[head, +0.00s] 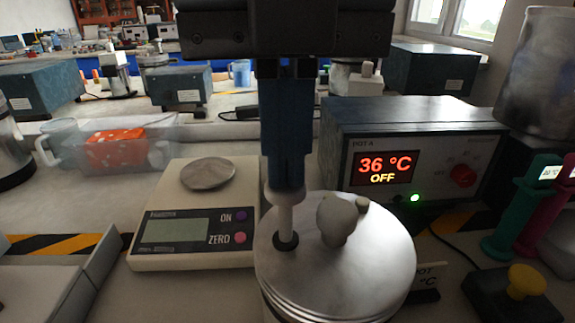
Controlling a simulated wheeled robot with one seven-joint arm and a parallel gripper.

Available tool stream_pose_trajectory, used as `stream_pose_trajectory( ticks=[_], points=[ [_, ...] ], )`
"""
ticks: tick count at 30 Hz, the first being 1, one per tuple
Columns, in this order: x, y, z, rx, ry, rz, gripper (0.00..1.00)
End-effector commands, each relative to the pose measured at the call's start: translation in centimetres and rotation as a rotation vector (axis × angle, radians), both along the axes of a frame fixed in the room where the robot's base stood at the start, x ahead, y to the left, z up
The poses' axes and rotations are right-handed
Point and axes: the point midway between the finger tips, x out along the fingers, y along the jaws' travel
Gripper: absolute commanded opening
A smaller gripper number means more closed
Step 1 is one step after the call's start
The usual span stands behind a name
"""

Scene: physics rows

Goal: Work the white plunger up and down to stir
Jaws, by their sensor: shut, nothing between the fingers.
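The white plunger (286,218) stands upright through a dark-ringed hole in the metal lid (370,255) of a round silver vessel. Its pale head shows just below my gripper's fingertips. My gripper (287,184) points straight down with its blue fingers shut together. The fingertips are at the top of the plunger, over or in front of its head. I cannot tell whether they touch it. The fingers hide whatever is directly behind them. A pale rounded knob (337,220) stands on the lid right of the plunger.
A balance (195,245) with a round metal pan stands close on the left. A control box (440,150) reading 36 °C OFF stands behind on the right. A yellow-knobbed black block (520,290) and teal and magenta holders are at right. A clear tub (165,135) with an orange-red object is at left.

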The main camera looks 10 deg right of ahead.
Motion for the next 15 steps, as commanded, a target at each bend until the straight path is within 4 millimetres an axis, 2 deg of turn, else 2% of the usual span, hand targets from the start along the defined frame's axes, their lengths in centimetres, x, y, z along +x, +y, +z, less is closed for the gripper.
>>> stream_pose_trajectory(
  ticks=[8, 15],
  points=[
    [0.0, 0.0, 0.3, 0.000, -0.001, 0.000, 0.00],
    [0.1, 0.0, 2.6, 0.000, -0.002, -0.002, 0.00]
  ],
)
